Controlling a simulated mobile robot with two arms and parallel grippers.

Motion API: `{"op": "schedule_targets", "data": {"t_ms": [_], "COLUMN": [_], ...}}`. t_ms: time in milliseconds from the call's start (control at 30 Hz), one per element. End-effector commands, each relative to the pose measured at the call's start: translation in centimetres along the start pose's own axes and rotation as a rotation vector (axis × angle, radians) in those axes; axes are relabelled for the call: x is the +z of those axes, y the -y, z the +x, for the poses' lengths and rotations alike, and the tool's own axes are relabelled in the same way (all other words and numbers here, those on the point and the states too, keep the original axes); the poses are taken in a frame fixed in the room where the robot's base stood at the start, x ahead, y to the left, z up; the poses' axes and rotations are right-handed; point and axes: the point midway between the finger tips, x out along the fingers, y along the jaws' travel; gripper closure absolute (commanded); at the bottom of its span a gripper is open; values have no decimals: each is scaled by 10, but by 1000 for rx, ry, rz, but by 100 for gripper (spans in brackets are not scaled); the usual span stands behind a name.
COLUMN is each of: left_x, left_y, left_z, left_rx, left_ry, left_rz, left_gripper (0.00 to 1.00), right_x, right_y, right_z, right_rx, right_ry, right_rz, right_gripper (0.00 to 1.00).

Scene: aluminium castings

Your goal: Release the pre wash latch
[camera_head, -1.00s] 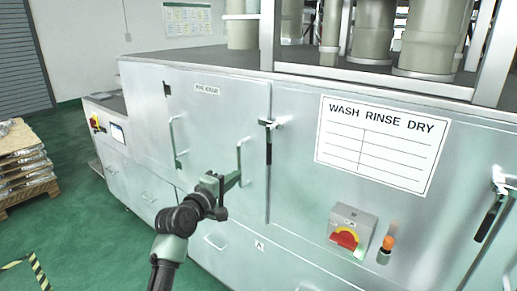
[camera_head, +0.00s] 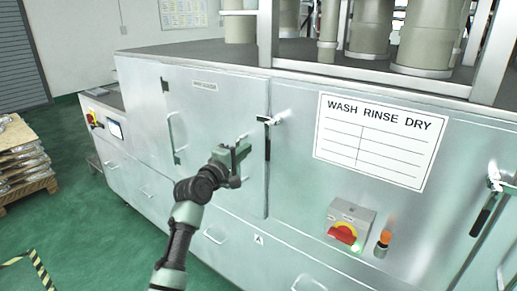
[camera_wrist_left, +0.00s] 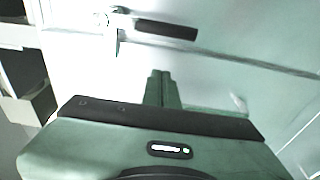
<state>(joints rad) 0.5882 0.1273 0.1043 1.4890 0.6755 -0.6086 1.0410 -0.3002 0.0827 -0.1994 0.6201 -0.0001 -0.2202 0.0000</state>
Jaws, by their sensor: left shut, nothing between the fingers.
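The latch (camera_head: 268,121) sits on the right edge of the door with a small, blurred label (camera_head: 205,85). It has a bright metal head and a black lever (camera_head: 267,143) hanging straight down. My left gripper (camera_head: 242,146) is shut and empty, in front of the door just left of the lever, apparently apart from it. In the left wrist view the shut fingers (camera_wrist_left: 162,82) point toward the panel. The latch's black lever (camera_wrist_left: 166,29) shows beyond them, lying sideways in that picture. My right gripper is out of view.
A second latch (camera_head: 484,212) is at the far right. A switch box (camera_head: 351,226) with a red and yellow knob and an orange-topped button (camera_head: 384,240) stick out below the WASH RINSE DRY sign (camera_head: 375,140). A loaded pallet (camera_head: 25,185) stands left on clear green floor.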

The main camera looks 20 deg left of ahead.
Motion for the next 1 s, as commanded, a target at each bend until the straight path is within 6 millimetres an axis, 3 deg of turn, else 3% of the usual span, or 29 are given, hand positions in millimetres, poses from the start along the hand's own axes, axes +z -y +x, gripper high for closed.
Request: {"op": "schedule_targets", "data": {"t_ms": [200, 500, 1000], "left_x": [0, 33, 38], "left_y": [-1, -1, 1], "left_z": [36, 23, 21], "left_rx": [-2, -2, -1], "left_ry": [0, 0, -1], "left_rz": [0, -1, -2], "left_gripper": [100, 100, 100], "right_x": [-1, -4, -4], "right_y": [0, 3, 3], "right_z": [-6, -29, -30], "right_rx": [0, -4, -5], "right_ry": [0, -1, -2], "right_rz": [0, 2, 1], "right_gripper": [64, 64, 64]}}
